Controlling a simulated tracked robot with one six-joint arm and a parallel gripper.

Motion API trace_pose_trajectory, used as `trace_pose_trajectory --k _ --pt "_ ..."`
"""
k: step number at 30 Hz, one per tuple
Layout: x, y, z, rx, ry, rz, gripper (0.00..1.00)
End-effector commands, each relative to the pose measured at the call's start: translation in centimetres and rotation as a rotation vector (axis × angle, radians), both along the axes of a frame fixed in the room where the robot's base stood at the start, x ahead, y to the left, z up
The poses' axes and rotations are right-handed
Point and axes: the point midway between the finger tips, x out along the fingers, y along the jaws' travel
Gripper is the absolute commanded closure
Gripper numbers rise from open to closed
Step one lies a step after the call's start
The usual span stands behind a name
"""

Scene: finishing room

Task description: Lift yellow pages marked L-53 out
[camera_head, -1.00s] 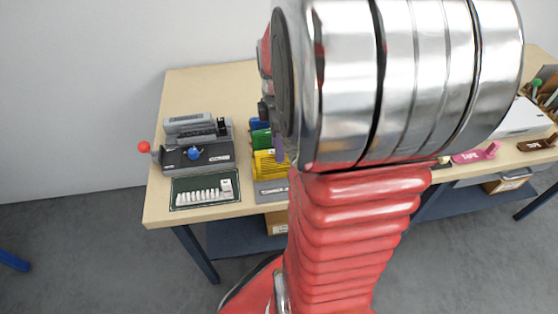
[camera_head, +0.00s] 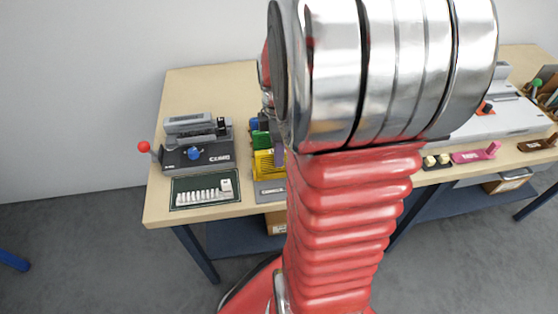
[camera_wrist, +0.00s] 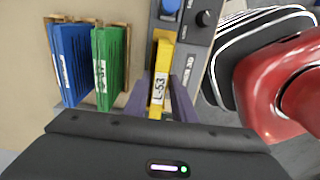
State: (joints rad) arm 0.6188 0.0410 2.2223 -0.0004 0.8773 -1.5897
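The yellow pages marked L-53 (camera_wrist: 161,72) stand in a grey unit, label toward the wrist camera. In the wrist view, my gripper's two purple fingers (camera_wrist: 160,83) are on either side of them, with a narrow gap showing on the right; contact at the tips is not clear. In the head view, yellow pages (camera_head: 264,163) show at the left edge of my arm, and one purple finger is beside them. My arm hides most of the gripper there.
Blue pages (camera_wrist: 71,62) and green pages (camera_wrist: 109,65) stand in wooden holders left of the yellow ones. A binding machine (camera_head: 197,156) and a dark tray (camera_head: 177,196) sit at the table's left. A knob panel (camera_wrist: 201,20) is close on the right.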

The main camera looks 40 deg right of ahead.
Motion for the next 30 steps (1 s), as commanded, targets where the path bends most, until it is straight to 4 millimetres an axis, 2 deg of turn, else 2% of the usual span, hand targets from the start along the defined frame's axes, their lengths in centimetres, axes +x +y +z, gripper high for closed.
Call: trace_pose_trajectory --k 10,23,26,30 --pt "0.0 0.0 0.0 0.0 0.0 0.0 1.0" --pt "0.0 0.0 0.2 -0.001 -0.001 -0.001 1.0" --pt "0.0 -0.1 0.7 -0.001 -0.001 -0.001 1.0" --pt "0.1 -0.1 2.4 -0.003 -0.004 -0.001 1.0"
